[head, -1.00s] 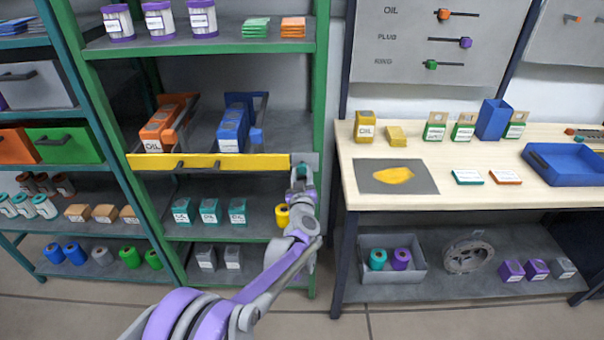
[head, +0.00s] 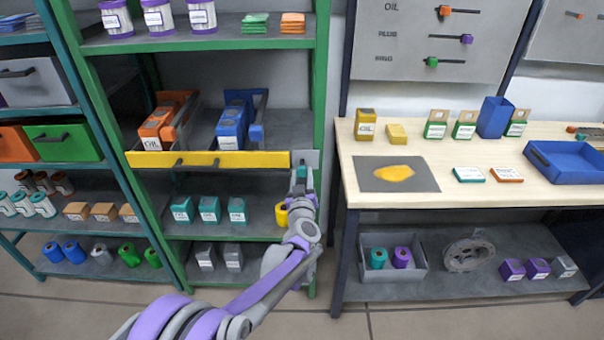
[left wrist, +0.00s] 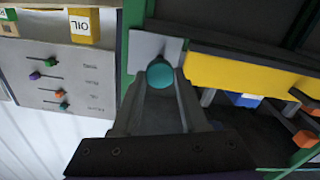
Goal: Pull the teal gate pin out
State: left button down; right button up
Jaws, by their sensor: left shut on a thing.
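The teal gate pin (left wrist: 161,75) shows in the left wrist view as a round teal knob in front of a grey plate (left wrist: 153,47). My left gripper (left wrist: 161,86) is shut on it, one finger on each side. In the head view my left gripper (head: 301,180) is at the right end of the yellow gate bar (head: 225,160), just below the grey plate (head: 309,160) on the green post. The pin is small and partly covered there. The pin's shaft is hidden behind the knob, so I cannot tell how far it sits in the plate. My right gripper is not in view.
Behind the yellow bar, orange oil boxes (head: 158,130) and blue boxes (head: 230,126) sit in lanes on the green rack (head: 322,100). A wooden workbench (head: 455,190) stands to the right.

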pick_arm(q)
jog(key=shift+s+f, duration=0.1)
jog(key=shift+s, duration=0.35)
jog(key=shift+w, duration=0.1)
jog(key=shift+c, duration=2.2)
grip_release()
jog(key=shift+s, duration=0.2)
jog(key=s, duration=1)
jog(key=shift+s, duration=0.3)
